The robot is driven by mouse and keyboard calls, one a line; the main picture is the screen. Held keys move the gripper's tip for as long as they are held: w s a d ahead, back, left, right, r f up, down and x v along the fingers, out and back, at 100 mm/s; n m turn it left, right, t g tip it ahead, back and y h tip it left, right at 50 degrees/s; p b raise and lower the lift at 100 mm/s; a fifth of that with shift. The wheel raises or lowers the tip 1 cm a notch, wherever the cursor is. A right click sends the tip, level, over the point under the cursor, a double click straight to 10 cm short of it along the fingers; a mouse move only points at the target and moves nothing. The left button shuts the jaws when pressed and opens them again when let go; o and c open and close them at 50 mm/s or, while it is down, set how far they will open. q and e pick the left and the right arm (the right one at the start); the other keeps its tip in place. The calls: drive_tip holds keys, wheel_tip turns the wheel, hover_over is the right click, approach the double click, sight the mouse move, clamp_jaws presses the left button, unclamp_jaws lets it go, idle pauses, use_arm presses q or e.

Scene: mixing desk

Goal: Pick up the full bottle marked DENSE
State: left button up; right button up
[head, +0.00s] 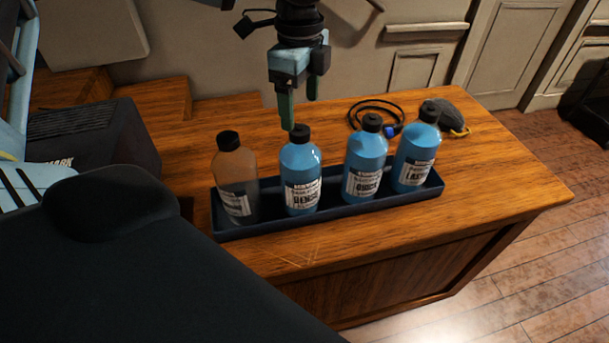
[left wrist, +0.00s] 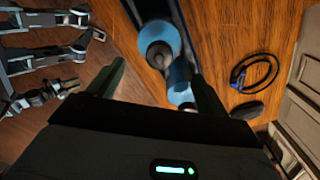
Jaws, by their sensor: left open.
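The DENSE bottle (head: 301,178) is full of blue liquid, black-capped and upright, second from left in the dark blue tray (head: 330,208). My left gripper (head: 297,112) is open and empty, fingers pointing down just above and behind its cap. In the left wrist view, a blue bottle (left wrist: 158,45) that looks like the DENSE one lies beyond and between the open fingers. Another blue bottle (left wrist: 180,82) is partly hidden by my gripper. What looks like my right gripper (left wrist: 68,88) is small at the left of that view; its opening is unclear.
An empty-looking bottle (head: 236,182) stands left of the DENSE bottle. Two other blue bottles, one in the middle (head: 364,165) and one at the right (head: 415,155), stand to its right. A cable (head: 372,108) and a dark pouch (head: 444,116) lie behind. The desk's right end is clear.

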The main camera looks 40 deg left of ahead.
sight(300, 129)
use_arm(q)
drive_tip(key=shift+s+f+p, duration=0.1)
drive_tip(key=shift+f+p, duration=0.45)
drive_tip(key=shift+f, duration=3.25)
clamp_jaws()
